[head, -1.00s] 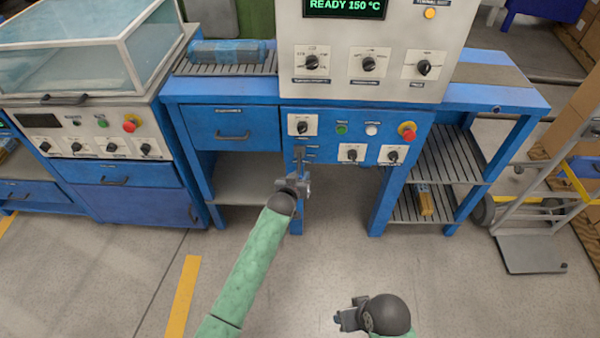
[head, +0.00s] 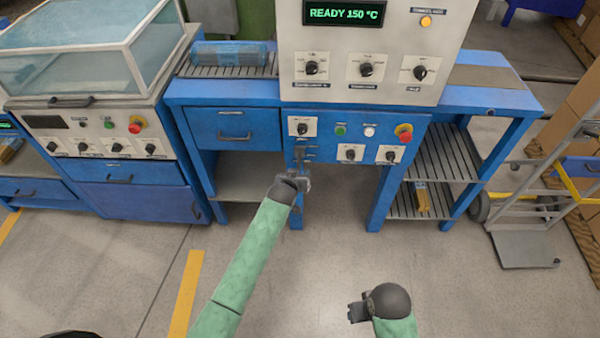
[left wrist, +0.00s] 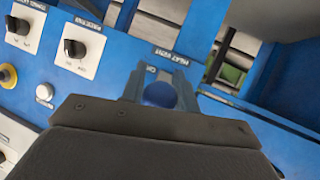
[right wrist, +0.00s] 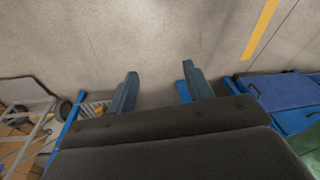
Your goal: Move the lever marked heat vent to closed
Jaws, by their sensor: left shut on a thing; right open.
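The heat vent lever's round blue knob (left wrist: 160,94) shows in the left wrist view, between the two fingers of my left gripper (left wrist: 159,88). The gripper is shut on it. The heat vent label (left wrist: 172,57) is just beyond the fingertips, with a smaller label beside it that is partly covered. In the head view my left gripper (head: 305,180) is at the lower left of the blue control panel (head: 330,148), and the hand hides the knob. My right gripper (head: 355,312) is low over the floor, open and empty; its spread fingers show in the right wrist view (right wrist: 158,88).
Black rotary knobs (head: 350,153), a green button (head: 340,131) and a red button (head: 404,132) are on the panel. A drawer (head: 234,128) is to its left. A hand truck (head: 525,210) stands at the right. The floor in front is clear.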

